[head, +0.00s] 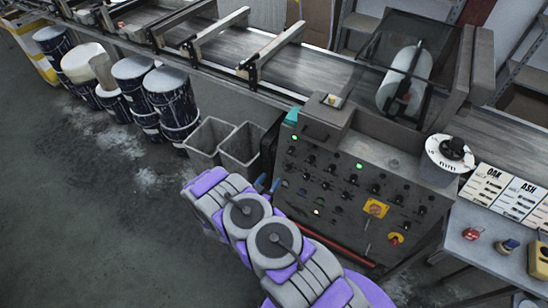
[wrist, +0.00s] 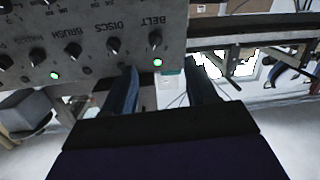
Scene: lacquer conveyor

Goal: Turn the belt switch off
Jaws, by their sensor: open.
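The belt switch (wrist: 155,38) is a dark round knob under the label BELT on the grey control panel (wrist: 95,15). A lit green lamp (wrist: 158,62) sits beside it, and its pointer direction is too small to read. My gripper (wrist: 163,68) is open and empty. Its two dark fingers reach toward the panel edge near the belt switch, with the lamp showing between the tips. I see no contact with the knob. In the head view the panel (head: 345,190) stands right of my gripper (head: 267,184); which of its small knobs is the belt switch is unclear there.
The discs knob (wrist: 114,45) and brush knob (wrist: 73,50) lie close beside the belt switch; another green lamp (wrist: 56,75) is lit. Grey bins (head: 240,148) stand left of the panel. The conveyor (head: 235,45) runs behind, and a side table (head: 490,250) stands at right.

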